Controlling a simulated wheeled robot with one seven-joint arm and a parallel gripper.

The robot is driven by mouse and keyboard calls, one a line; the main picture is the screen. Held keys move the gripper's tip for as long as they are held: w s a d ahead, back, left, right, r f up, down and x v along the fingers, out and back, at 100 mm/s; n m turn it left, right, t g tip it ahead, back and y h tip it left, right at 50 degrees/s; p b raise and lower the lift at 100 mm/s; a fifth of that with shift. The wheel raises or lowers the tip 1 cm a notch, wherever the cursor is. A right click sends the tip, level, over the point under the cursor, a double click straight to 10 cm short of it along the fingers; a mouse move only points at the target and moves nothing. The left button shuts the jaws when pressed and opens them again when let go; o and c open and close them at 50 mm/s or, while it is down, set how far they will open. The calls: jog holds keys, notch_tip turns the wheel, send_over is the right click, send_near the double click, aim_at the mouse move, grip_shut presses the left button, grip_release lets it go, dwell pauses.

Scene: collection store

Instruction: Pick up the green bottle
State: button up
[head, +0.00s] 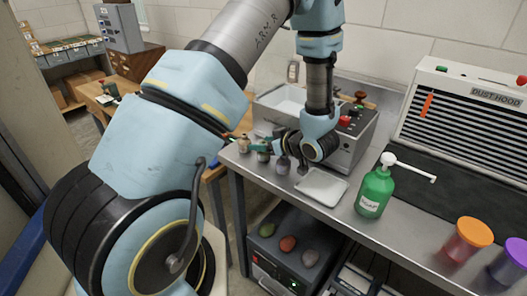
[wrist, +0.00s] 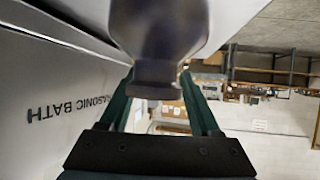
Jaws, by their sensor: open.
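A green pump bottle (head: 375,192) with a white nozzle and a white label stands upright on the steel bench, right of my gripper and well apart from it. A small greenish bottle (head: 263,153) stands at the bench's left front edge, close to my fingers. My gripper (head: 255,144) is open and low over that edge, its dark green fingers pointing left. In the wrist view, which is upside down, the fingers (wrist: 158,90) are spread. A dark grey-purple stoppered bottle (wrist: 160,35) fills the top middle, in front of the fingertips. I cannot tell whether it touches them.
A small pale bottle (head: 244,145) and a grey-purple one (head: 283,166) stand nearby along the edge. A white tray (head: 322,187) lies right of them. The ultrasonic bath (head: 345,150) is behind; its wall (wrist: 50,90) is close in the wrist view. An orange-lidded jar (head: 468,238) stands right.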

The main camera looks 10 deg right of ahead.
grip_shut()
dwell(0.3)
dwell(0.5)
